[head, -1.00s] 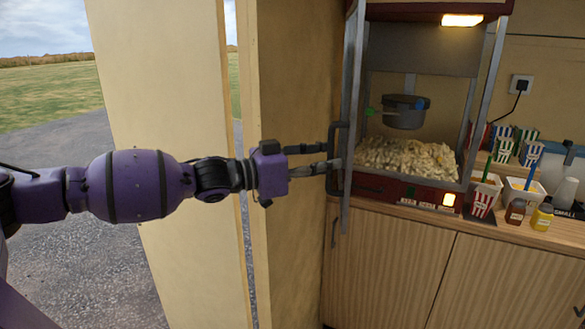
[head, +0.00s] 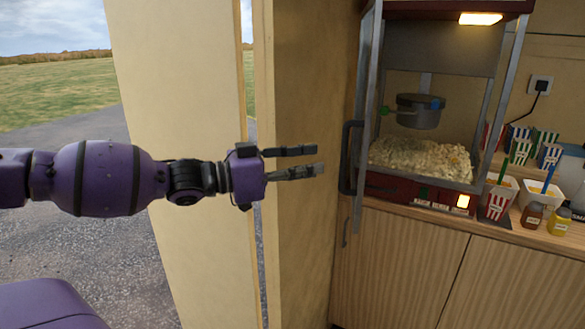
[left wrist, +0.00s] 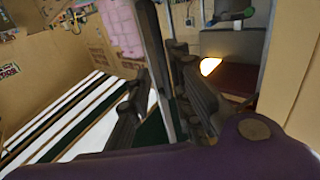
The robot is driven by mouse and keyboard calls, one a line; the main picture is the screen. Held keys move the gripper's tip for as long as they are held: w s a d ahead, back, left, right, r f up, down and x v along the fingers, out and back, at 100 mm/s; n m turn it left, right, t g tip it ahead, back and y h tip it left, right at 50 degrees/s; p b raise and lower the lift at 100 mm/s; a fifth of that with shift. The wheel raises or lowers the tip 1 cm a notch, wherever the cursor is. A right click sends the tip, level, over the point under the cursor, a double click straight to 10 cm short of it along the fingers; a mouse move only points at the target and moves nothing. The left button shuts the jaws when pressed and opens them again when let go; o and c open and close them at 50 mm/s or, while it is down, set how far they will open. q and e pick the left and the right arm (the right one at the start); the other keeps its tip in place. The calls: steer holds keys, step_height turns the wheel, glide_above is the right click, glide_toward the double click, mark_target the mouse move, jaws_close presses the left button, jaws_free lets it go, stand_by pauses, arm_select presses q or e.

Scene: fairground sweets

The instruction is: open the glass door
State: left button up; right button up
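The glass door (head: 366,120) of the popcorn machine is a tall grey metal frame. It stands swung out from the cabinet, almost edge-on in the head view, its lower end in front of the counter edge. Its dark bar handle (head: 346,158) is on the left side. My left gripper (head: 320,160) is left of the handle with a visible gap, fingers apart and empty. In the left wrist view, the open fingers (left wrist: 165,105) show with the grey door frame (left wrist: 158,60) running between them in the picture. My right gripper is not in view.
The popcorn machine (head: 420,195) holds a heap of popcorn (head: 425,160) and a hanging pot (head: 418,110). Cups, sauce bottles and a white tub stand on the counter (head: 400,207) to the right. A beige wall panel (head: 185,150) is behind my left arm.

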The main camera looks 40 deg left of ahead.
arm_select(q)
steer(key=shift+v, duration=1.55)
